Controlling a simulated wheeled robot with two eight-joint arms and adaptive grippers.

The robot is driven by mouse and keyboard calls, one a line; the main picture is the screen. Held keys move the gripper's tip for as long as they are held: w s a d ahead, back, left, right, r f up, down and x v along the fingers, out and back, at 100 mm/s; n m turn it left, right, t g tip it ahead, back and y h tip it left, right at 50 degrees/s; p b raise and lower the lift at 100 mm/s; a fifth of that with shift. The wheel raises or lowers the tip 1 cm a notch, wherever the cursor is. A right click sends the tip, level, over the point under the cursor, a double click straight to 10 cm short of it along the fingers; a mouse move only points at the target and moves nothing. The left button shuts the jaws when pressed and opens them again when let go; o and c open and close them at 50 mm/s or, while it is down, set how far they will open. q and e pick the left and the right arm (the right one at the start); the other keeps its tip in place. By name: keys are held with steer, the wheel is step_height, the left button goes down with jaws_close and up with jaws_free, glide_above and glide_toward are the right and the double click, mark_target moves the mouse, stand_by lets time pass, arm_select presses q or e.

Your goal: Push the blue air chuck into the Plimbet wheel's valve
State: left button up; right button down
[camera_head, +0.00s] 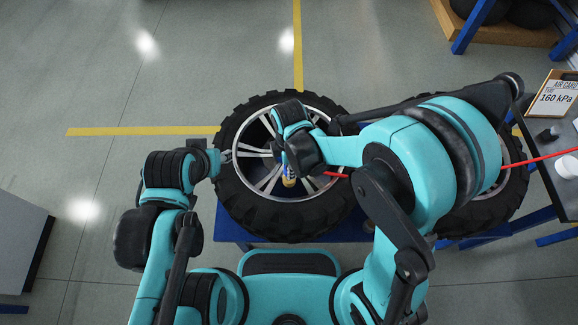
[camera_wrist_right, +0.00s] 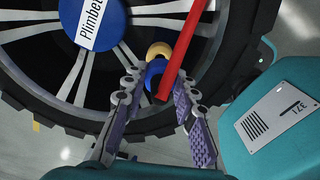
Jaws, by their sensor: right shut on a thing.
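The Plimbet wheel (camera_head: 318,217) lies flat, a knobbly black tyre on a silver spoked rim. Its blue hub cap (camera_wrist_right: 110,30) reads "Plimbet" in the right wrist view. My right gripper (camera_wrist_right: 158,88) is shut on the blue air chuck (camera_wrist_right: 154,70), over the rim near the tyre's inner edge. A yellow ring-shaped part (camera_wrist_right: 159,49) shows at the chuck's far end. The valve is not clearly visible, and I cannot tell whether the chuck touches it. My left gripper (camera_head: 226,156) is at the tyre's left side, too small to read its jaws.
A red hose (camera_head: 540,160) runs from the chuck to the right across a second wheel (camera_head: 507,200). A side table (camera_head: 545,115) at the right holds an "AIR CARD" sign (camera_head: 556,96) reading 160 kPa and a white cup (camera_head: 567,166). The floor at the upper left is clear.

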steer(key=shift+f, duration=0.2)
steer(key=shift+f+b, duration=1.65)
steer(key=c, duration=1.1)
jaws_free()
step_height(320, 180, up, 12)
steer(key=shift+r, duration=0.1)
steer(key=s+d+r+m+t, duration=0.1)
steer(key=d+m+t, duration=0.1)
steer(key=d+m, duration=0.4)
steer(key=s+d+r+m+t, duration=0.2)
steer(key=d+m, duration=0.4)
steer(key=m, duration=0.2)
steer(key=s+d+r+m+t, duration=0.1)
steer(key=s+d+m+t, duration=0.1)
steer(key=d+m, duration=0.4)
steer(key=shift+s+r+m+t, duration=0.1)
steer(key=shift+r+m+t, duration=0.2)
steer(key=shift+m+t, duration=0.35)
